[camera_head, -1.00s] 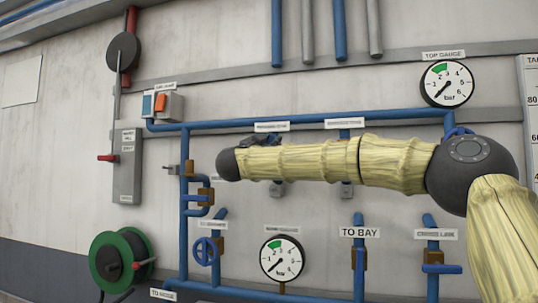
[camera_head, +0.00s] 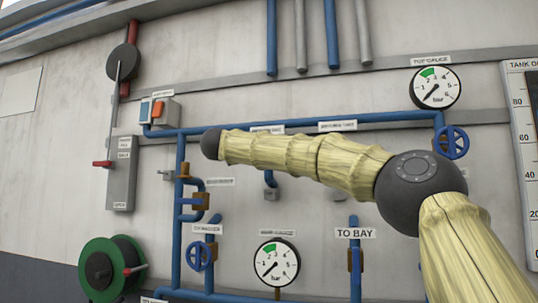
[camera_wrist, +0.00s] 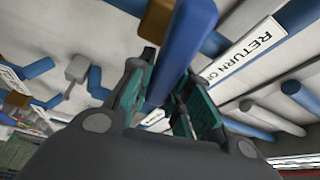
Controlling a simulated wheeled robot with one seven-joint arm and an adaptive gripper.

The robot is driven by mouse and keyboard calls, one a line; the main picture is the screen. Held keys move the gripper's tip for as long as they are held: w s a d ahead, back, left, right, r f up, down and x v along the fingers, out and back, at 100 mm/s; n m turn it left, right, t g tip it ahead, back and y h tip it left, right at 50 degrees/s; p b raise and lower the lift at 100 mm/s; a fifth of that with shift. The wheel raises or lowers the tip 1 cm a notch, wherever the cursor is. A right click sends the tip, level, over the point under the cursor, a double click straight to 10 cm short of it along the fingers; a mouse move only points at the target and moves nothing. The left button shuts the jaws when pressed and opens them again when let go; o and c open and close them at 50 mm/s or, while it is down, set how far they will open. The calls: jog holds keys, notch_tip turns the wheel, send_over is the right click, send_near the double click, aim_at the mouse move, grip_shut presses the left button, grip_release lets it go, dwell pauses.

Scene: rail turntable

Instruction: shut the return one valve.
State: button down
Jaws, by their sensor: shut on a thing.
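In the wrist view, my gripper (camera_wrist: 163,98) has its teal-padded fingers on both sides of a blue lever (camera_wrist: 183,45), which is the return one valve's handle. The fingers are shut on it. A brown valve body (camera_wrist: 156,20) shows just behind the lever at the top. The label reading "RETURN O" (camera_wrist: 240,50), cut off, is on the wall to the right. In the head view, my arm covers the gripper and the valve handle. The return one label (camera_head: 267,129) shows just above the arm, and a blue pipe end (camera_head: 270,179) shows below it.
Blue pipes (camera_head: 300,129) run along the wall around my arm. A blue handwheel (camera_head: 452,142) is at the right, and another handwheel (camera_head: 200,256) at the lower left. Gauges (camera_head: 435,88) and a hose reel (camera_head: 112,270) also stand out from the wall.

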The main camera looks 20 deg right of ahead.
jog(key=shift+f+m+g+y+b, duration=0.15)
jog(key=shift+f+m+g+b, duration=0.05)
jog(key=shift+m, duration=0.35)
jog(key=shift+f+m+g+y+b, duration=0.15)
jog(key=shift+m+g, duration=0.05)
jog(key=shift+m, duration=0.35)
jog(key=c, duration=1.3)
grip_release()
jog(key=v, duration=1.2)
